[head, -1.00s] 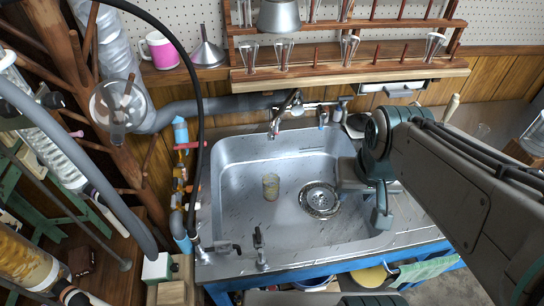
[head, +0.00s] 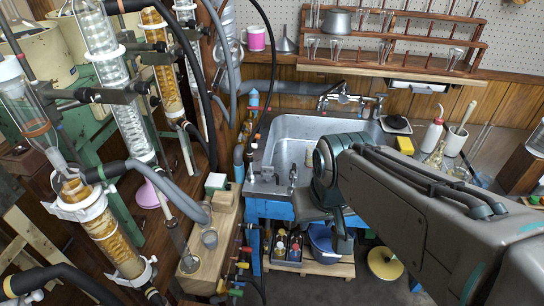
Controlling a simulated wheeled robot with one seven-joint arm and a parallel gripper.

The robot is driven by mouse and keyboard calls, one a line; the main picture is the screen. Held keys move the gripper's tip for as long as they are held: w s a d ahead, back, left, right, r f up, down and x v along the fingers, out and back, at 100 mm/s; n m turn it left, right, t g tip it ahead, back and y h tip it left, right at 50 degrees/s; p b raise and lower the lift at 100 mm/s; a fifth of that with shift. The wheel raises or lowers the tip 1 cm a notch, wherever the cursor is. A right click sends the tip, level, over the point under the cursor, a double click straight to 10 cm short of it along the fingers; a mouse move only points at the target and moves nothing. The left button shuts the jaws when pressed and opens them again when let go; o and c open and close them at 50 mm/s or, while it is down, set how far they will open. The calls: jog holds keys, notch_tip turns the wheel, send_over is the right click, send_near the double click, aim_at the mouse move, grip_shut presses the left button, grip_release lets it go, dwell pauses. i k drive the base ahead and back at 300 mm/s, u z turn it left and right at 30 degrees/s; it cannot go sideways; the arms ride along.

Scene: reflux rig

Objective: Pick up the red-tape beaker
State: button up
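No beaker with clear red tape can be made out in the head view. My arm reaches in from the right. My gripper (head: 343,240) hangs low in front of the sink, right of both vessels and apart from them. Its fingers are too small and dark to read. The arm covers the right part of the sink (head: 285,150).
Glass columns with amber and clear filling (head: 110,240) and black hoses crowd the left. A blue bucket (head: 322,240) and a crate of bottles (head: 288,246) sit under the sink. A pink mug (head: 256,37) and a glassware rack (head: 400,50) are behind. Floor shows at lower centre.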

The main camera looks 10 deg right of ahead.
aim_at(311, 146)
jog(key=z, duration=0.85)
jog(key=i, duration=1.05)
jog(key=z, duration=0.2)
